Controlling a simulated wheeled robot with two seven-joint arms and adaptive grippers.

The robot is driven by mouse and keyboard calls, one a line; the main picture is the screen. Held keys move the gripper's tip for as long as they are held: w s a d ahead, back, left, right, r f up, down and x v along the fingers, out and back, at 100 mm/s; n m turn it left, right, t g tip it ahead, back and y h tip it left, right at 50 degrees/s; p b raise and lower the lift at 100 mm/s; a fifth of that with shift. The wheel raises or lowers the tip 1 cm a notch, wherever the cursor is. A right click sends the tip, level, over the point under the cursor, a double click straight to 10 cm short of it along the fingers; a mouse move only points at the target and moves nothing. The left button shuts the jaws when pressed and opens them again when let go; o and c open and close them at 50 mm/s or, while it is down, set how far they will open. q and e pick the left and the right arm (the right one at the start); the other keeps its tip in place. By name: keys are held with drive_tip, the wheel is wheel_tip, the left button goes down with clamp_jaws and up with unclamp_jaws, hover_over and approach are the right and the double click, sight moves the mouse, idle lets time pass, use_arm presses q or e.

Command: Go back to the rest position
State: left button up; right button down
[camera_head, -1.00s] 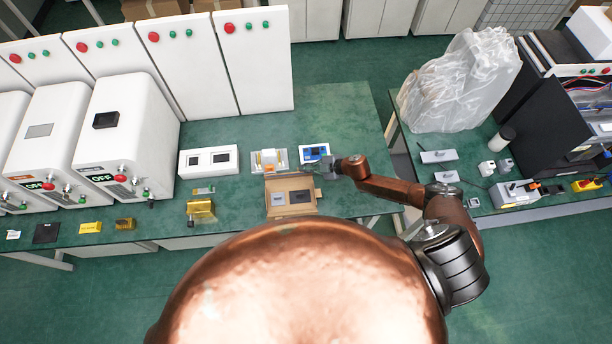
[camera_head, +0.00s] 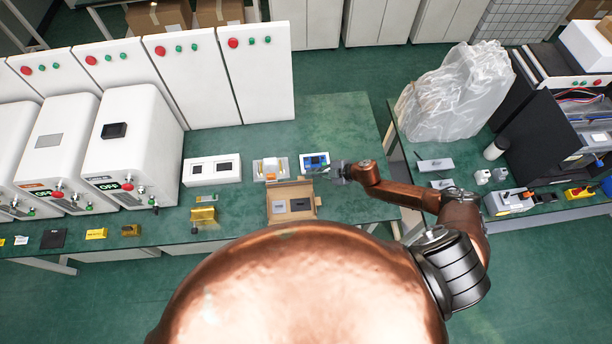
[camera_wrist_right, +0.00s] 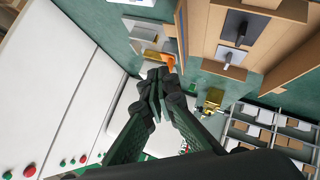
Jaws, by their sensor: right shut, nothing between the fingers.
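My right gripper (camera_head: 338,171) is at the end of the copper-coloured right arm, above the green table (camera_head: 350,115), just right of the open cardboard box and near a blue-and-white item (camera_head: 315,161). In the right wrist view its dark fingers (camera_wrist_right: 158,88) are together with nothing between them. The open cardboard box (camera_head: 279,191) holds a grey and a black piece, and it also shows in the right wrist view (camera_wrist_right: 275,45). My left gripper is not in view.
White machines (camera_head: 130,140) and tall white panels (camera_head: 270,75) line the table's left and back. A white two-window box (camera_head: 190,172) and a tray with an orange piece (camera_head: 271,169) stand nearby. A plastic bag (camera_head: 455,95) is on the right table. The green table's back right is clear.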

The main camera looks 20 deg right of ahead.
drive_tip(key=s+d+r, duration=0.1)
drive_tip(key=d+r, duration=0.3)
drive_tip(key=shift+s+r+b, duration=0.2)
drive_tip(key=shift+s+b, duration=0.15)
